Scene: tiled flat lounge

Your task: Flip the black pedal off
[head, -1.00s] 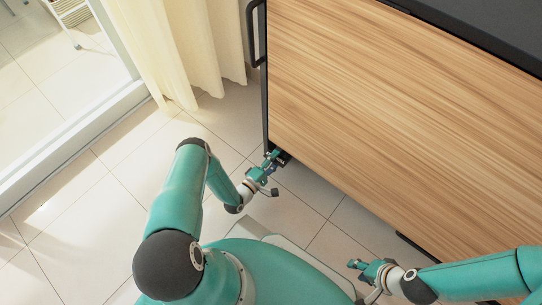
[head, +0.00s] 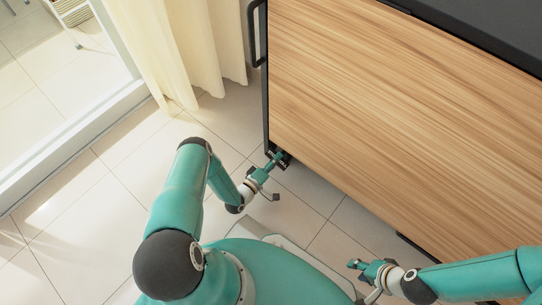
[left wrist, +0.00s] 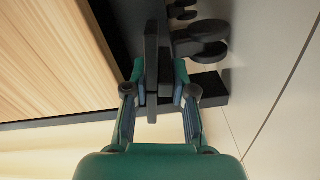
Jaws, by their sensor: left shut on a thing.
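A black pedal (left wrist: 152,60) shows in the left wrist view as a dark upright bar near the lower corner of a wood-panelled cabinet. My left gripper (left wrist: 160,74) has its fingers on either side of the bar and is shut on it. In the head view my left gripper (head: 274,161) reaches the cabinet's lower left corner, and the pedal is mostly hidden there. My right gripper (head: 355,265) is in front of the cabinet, away from the pedal; its fingers are too small to judge.
The wood-fronted cabinet (head: 400,120) has a black frame and a side handle (head: 256,35). Black caster wheels (left wrist: 203,38) sit beside the pedal. A cream curtain (head: 185,50) hangs at the left. Tiled floor (head: 85,215) is clear at the left.

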